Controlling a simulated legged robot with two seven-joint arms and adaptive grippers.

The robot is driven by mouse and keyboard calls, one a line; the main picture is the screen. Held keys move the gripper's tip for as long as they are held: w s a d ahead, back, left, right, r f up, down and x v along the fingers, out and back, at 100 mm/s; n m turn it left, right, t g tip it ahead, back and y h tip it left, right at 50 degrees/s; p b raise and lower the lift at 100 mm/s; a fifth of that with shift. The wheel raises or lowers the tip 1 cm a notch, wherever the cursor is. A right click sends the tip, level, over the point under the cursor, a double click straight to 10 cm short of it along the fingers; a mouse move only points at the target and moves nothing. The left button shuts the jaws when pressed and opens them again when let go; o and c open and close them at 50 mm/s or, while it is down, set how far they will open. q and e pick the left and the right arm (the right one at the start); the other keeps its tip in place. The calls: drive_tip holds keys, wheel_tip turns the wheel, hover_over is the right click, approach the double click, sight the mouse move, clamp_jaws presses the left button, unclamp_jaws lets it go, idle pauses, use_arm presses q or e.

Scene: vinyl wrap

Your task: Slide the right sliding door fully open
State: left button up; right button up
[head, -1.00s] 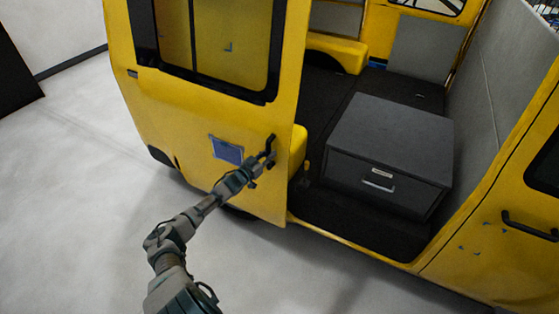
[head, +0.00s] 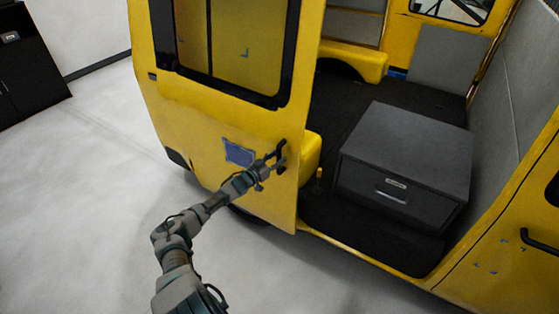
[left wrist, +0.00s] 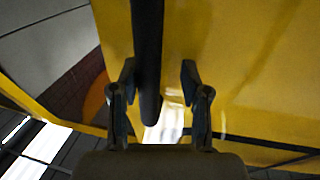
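The yellow sliding door (head: 215,130) with a dark-framed window stands drawn to the left, leaving a wide doorway into the yellow van. Its black handle (head: 283,150) is by the door's right edge. My left gripper (head: 273,163) is at the handle. In the left wrist view, the black handle bar (left wrist: 148,50) runs between the two fingers of my left gripper (left wrist: 158,85). The fingers are apart; the left one is close to the bar, with a gap at the right one. My right gripper is not in view.
A dark grey drawer box (head: 405,165) sits on the van floor inside the doorway. A yellow front panel with another black handle (head: 538,243) is at the right. A black cabinet (head: 28,75) stands at the far left. The pale floor (head: 90,200) left of the van is clear.

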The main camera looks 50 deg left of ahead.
use_arm(q)
drive_tip(key=shift+d+f, duration=0.1)
drive_tip(key=shift+s+d+f, duration=0.1)
drive_tip(key=shift+s+d, duration=0.05)
drive_tip(key=shift+s, duration=0.25)
drive_tip(key=s, duration=1.1)
drive_tip(key=shift+d, duration=0.25)
